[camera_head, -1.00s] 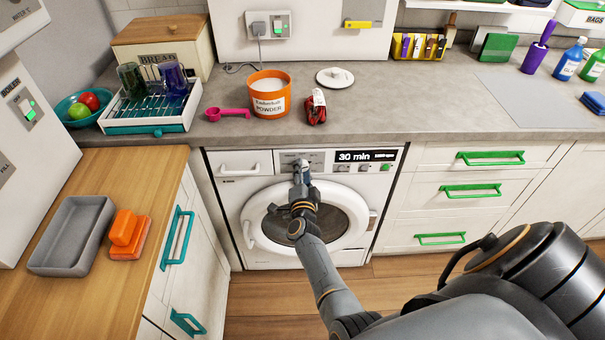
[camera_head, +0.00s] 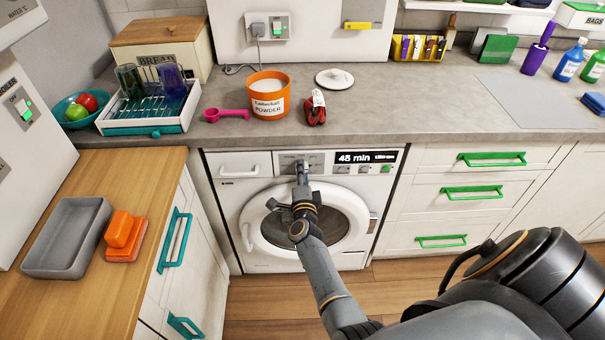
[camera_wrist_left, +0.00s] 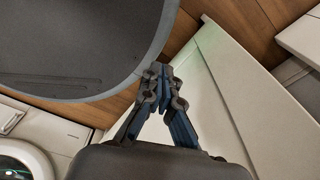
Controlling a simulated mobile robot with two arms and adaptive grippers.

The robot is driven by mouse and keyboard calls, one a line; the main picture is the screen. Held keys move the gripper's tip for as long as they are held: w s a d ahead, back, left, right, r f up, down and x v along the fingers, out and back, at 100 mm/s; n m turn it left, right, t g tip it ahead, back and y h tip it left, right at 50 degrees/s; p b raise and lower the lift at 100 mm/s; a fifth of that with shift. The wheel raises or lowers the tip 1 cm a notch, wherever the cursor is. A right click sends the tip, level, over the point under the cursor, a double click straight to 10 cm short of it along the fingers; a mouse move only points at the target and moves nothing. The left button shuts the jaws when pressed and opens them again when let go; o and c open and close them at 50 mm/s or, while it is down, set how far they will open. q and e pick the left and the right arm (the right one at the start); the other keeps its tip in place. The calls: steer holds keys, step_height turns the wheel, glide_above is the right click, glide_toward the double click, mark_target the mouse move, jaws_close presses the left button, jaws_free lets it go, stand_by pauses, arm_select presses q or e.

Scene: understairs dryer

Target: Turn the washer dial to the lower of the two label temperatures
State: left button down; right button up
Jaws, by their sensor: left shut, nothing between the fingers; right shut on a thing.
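The white washer (camera_head: 228,203) stands under the grey counter, its round door below the control panel. Its display (camera_head: 366,157) reads 45 min; smaller text beside it is too small to read. My right gripper (camera_head: 302,169) is at the left part of the panel, shut on the dial, which is mostly hidden behind the fingers. The dial's markings cannot be read. A red folded item with a white label (camera_head: 318,98) lies on the counter above the washer; the label's print is unreadable. My left gripper (camera_wrist_left: 163,77) shows only in the left wrist view, shut and empty.
An orange powder tub (camera_head: 268,103), a pink scoop (camera_head: 226,115) and a white lid (camera_head: 335,78) are on the counter. Green-handled drawers (camera_head: 470,205) stand right of the washer. A wooden worktop (camera_head: 135,180) with a grey tray (camera_head: 68,238) is at left.

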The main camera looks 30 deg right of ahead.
steer(key=shift+w+r, duration=0.1)
steer(key=shift+r, duration=0.1)
steer(key=o, duration=1.2)
steer(key=shift+f, duration=0.15)
